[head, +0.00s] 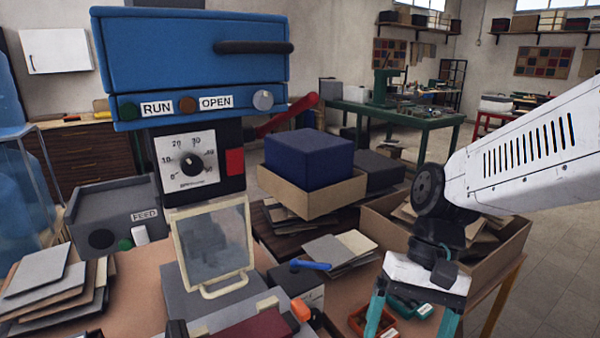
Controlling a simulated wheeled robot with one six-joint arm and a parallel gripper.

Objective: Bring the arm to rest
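My gripper (412,318) hangs at the lower right of the head view, at the end of my white arm. Its two teal fingers are wide apart and point down. The bottom edge of the picture cuts off the fingertips. Nothing shows held in the visible part between the fingers. Small red and green trays (408,307) show behind and between them, over the table.
A blue press (195,60) with a dial stands at the left. A clear-paned frame (213,245) stands before it. An open cardboard box (500,265) is close behind my gripper. A dark blue block (309,158) sits in a tan box. Stacked swatches (60,285) lie at lower left.

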